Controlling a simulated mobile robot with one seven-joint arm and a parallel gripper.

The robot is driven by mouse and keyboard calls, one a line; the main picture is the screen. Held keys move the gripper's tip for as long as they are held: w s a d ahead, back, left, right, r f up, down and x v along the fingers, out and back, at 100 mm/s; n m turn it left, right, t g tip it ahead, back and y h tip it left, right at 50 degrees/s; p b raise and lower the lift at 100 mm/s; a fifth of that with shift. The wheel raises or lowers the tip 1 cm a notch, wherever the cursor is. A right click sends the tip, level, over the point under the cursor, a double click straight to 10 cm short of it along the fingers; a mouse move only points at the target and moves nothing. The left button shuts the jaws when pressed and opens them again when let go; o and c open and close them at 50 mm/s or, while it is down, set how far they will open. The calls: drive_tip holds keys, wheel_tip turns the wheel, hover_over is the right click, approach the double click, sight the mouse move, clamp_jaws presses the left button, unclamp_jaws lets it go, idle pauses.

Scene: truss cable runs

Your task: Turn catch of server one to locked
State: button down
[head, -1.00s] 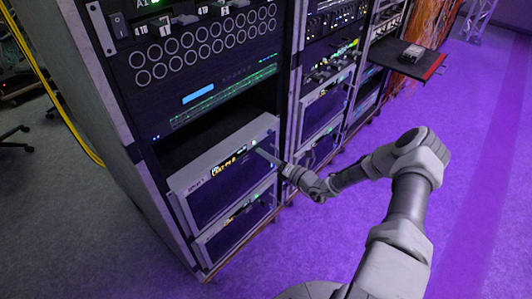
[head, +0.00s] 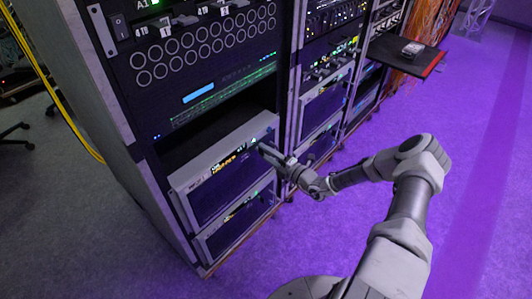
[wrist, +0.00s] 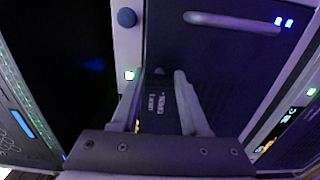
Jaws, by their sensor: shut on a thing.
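Server one (head: 212,183) is the upper of two grey-framed boxes low in the near rack, with a small lit display on its front. My gripper (head: 263,149) is at the right end of that front, by the frame edge. In the wrist view my gripper (wrist: 159,100) has its two fingers on either side of a dark piece with small pale lettering, which I take to be the catch (wrist: 157,103). The fingers are shut on it. Its far end and its exact turn angle are hard to make out.
A second grey-framed box (head: 235,228) sits just below. Above server one is a dark open slot (head: 215,130). A shelf (head: 405,54) with a small device sticks out from the racks at the back right. The purple floor at the right is clear.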

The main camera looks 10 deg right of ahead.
idle(0.4)
drive_tip(key=shift+c, duration=2)
unclamp_jaws()
drive_tip(key=p+v, duration=0.2)
drive_tip(key=v, duration=1.5)
drive_tip(key=shift+s, duration=0.2)
drive_tip(key=shift+d, duration=0.1)
